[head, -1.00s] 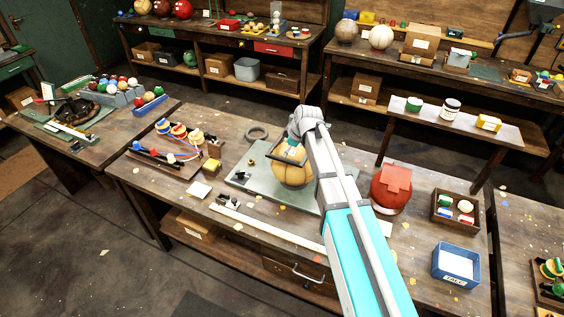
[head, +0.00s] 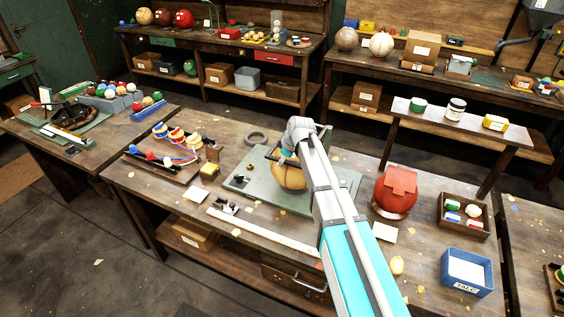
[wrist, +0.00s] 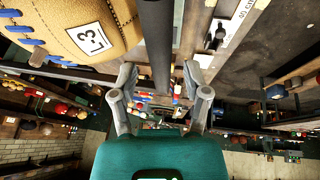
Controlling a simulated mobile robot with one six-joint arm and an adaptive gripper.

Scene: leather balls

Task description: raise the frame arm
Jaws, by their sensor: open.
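The tan leather ball (head: 291,178) sits on the grey-green base plate (head: 240,184) on the middle bench. Its laced panel with an "L-3" label (wrist: 90,38) fills the upper left of the wrist view. The frame arm is a dark bar (wrist: 155,40) running down from the top of the wrist view, beside the ball. My gripper (wrist: 160,78) is open, with one finger on each side of the bar; I cannot tell whether they touch it. In the head view my gripper (head: 287,158) is over the ball, and my arm hides part of the ball and frame.
A red leather ball (head: 395,190) stands right of the plate. Beyond it are a wooden tray (head: 463,215) and a blue box (head: 467,271). A pale strip (head: 265,232) lies along the front edge.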

